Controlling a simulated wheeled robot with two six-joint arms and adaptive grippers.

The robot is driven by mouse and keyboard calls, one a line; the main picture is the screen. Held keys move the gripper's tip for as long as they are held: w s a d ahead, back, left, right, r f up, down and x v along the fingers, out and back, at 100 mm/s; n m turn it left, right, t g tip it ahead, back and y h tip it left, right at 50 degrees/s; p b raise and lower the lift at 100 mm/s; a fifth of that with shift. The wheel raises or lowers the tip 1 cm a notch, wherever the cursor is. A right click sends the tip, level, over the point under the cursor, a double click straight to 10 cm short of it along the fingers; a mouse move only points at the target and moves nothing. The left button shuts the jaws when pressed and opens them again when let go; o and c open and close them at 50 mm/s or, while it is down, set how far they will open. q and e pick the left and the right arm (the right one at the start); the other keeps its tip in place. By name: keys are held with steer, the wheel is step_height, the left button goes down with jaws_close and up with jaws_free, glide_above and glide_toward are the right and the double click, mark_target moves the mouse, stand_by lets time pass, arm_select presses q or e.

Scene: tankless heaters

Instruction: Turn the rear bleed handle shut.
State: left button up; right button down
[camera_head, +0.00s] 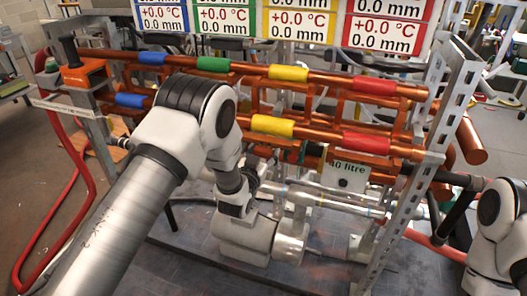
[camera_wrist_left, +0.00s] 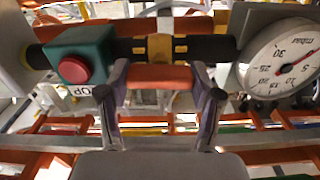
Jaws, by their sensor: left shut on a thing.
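In the left wrist view my left gripper (camera_wrist_left: 160,82) has its two fingers on either side of an orange handle bar (camera_wrist_left: 160,76) and is shut on it. The bar lies level, in front of a black pipe (camera_wrist_left: 205,48) with a brass-coloured fitting (camera_wrist_left: 160,48). I take this bar to be the bleed handle, though no label on it shows. In the head view my left arm reaches down at the front of the pipe rack, and I cannot make out its fingers there. My right arm shows at the right edge; its gripper is not visible.
A green box with a red stop button (camera_wrist_left: 74,69) is left of the handle, and a round pressure gauge (camera_wrist_left: 283,65) is right of it. In the head view copper pipes with coloured bands (camera_head: 288,73) and a perforated metal upright (camera_head: 452,105) stand close to the arms.

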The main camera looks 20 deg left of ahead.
arm_select(q)
steer(key=shift+m, duration=0.4)
steer(key=m, duration=0.3)
steer(key=shift+d+m+b, duration=0.1)
steer(key=shift+m+b, duration=0.3)
steer(key=m, duration=0.3)
steer(key=shift+d+m+b, duration=0.1)
steer(key=shift+m+b, duration=0.2)
steer(key=shift+b, duration=0.1)
steer(key=m+b, duration=0.1)
steer(key=m, duration=0.3)
steer(key=shift+f+m, duration=0.15)
steer(key=shift+m, duration=0.15)
steer(key=shift+m+b, duration=0.35)
steer(key=shift+m, duration=1.55)
steer(key=o, duration=1.2)
steer(key=shift+d, duration=0.1)
steer(key=shift+c, duration=0.2)
